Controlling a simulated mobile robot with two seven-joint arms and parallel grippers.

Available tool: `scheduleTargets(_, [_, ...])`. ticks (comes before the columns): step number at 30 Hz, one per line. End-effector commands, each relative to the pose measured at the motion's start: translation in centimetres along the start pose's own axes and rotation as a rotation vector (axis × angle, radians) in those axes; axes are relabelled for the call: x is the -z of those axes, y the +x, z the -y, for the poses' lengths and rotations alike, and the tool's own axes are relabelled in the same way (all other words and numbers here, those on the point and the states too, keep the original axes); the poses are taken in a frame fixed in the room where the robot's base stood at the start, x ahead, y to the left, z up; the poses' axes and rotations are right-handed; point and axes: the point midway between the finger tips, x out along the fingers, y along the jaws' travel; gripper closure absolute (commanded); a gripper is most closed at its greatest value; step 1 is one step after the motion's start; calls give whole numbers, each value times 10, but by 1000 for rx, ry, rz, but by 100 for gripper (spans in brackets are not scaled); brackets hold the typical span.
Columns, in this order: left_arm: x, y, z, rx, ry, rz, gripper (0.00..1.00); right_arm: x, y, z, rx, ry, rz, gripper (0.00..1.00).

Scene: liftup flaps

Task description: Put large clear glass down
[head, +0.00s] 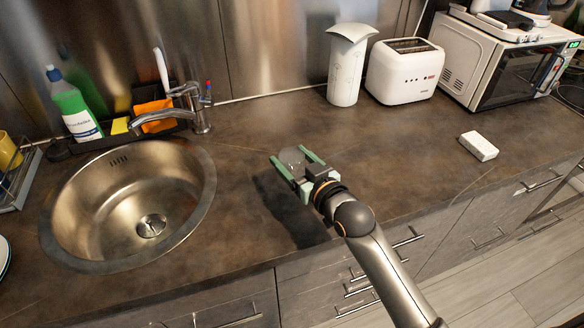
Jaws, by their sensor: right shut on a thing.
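My right gripper (298,170) is over the brown countertop (400,150), to the right of the sink. Its green fingers are shut around a clear glass (291,157), of which only a faint round part shows between them. The rest of the glass is hidden or too transparent to make out. A dark shadow of the gripper and arm lies on the counter to the left. I cannot tell whether the glass touches the counter. My left gripper is not in view.
A round metal sink (85,205) with a faucet (190,108) is on the left. A white canister (349,70), toaster (404,71) and microwave (495,65) stand at the back. A small white box (478,146) lies at right. The middle counter is clear.

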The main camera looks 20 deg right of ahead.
Motion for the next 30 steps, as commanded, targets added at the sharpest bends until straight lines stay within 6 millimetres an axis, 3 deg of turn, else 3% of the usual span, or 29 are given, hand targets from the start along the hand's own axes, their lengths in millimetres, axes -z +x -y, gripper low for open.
scheduleTargets(4, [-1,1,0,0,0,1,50,-21,2,1,1,1,4,95])
scheduleTargets(17, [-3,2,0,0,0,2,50,-28,3,1,1,1,2,95])
scheduleTargets(18, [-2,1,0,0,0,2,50,-28,2,1,1,1,4,22])
scheduleTargets(24, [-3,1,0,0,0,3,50,-28,2,1,1,1,4,0])
scheduleTargets(30, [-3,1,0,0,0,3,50,-27,2,1,1,1,4,0])
